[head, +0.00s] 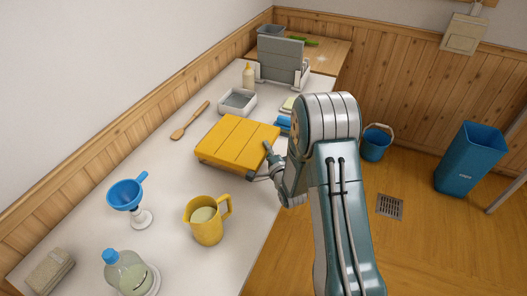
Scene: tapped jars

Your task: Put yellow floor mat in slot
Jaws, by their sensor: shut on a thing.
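The yellow floor mat (235,142) is a thick, flat yellow slab with grooves across its top. It is at the middle of the white counter, and I cannot tell whether it rests on the counter or is slightly raised. My gripper (260,166) is shut on its near right edge, one finger above and one lower down. A grey upright panel in a light holder (281,62) stands at the far end of the counter. I cannot make out a slot opening there.
A grey-white tray (237,102), cream bottle (248,75) and wooden spoon (189,122) lie beyond the mat. Nearer are a yellow jug (207,222), blue funnel (126,194) on a stand, and blue-capped jar (128,273).

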